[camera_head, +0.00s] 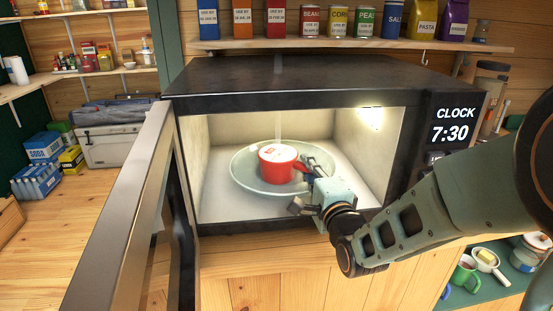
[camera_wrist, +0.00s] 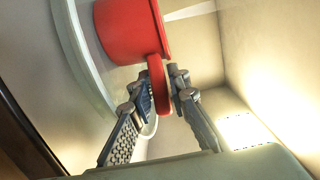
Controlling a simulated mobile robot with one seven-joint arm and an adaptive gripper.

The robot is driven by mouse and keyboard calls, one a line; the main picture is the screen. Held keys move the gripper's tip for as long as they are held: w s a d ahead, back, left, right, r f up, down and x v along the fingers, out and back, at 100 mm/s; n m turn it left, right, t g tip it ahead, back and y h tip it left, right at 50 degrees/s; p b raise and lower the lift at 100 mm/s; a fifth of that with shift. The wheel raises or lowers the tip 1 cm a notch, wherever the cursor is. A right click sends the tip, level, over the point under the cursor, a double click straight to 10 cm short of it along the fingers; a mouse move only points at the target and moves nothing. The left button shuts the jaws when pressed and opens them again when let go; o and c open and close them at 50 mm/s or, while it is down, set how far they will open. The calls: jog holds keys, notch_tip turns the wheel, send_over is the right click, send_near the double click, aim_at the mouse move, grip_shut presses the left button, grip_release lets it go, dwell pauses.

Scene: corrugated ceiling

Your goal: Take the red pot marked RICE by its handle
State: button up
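The red pot (camera_head: 275,169) sits upright on the round glass plate (camera_head: 243,178) inside the open microwave (camera_head: 300,82). Its top is pale with small red marks, too small to read. Its red handle points right, toward my gripper (camera_head: 308,169). In the wrist view, the red pot (camera_wrist: 128,30) is at the top and its handle (camera_wrist: 157,78) comes down between the fingers of my gripper (camera_wrist: 160,92). The fingers lie close against both sides of the handle and look shut on it. The glass plate's rim (camera_wrist: 82,60) shows left of the pot.
The microwave door (camera_head: 118,215) stands open at the left. The cavity's right wall (camera_head: 372,150), with a bright lamp, is beside my arm. Tins and packets stand on a shelf (camera_head: 350,44) above.

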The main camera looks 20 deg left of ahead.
jog(key=shift+w+a, duration=0.2)
jog(key=shift+w, duration=0.1)
jog(key=shift+c, duration=0.3)
grip_shut()
jog(key=shift+r, duration=0.2)
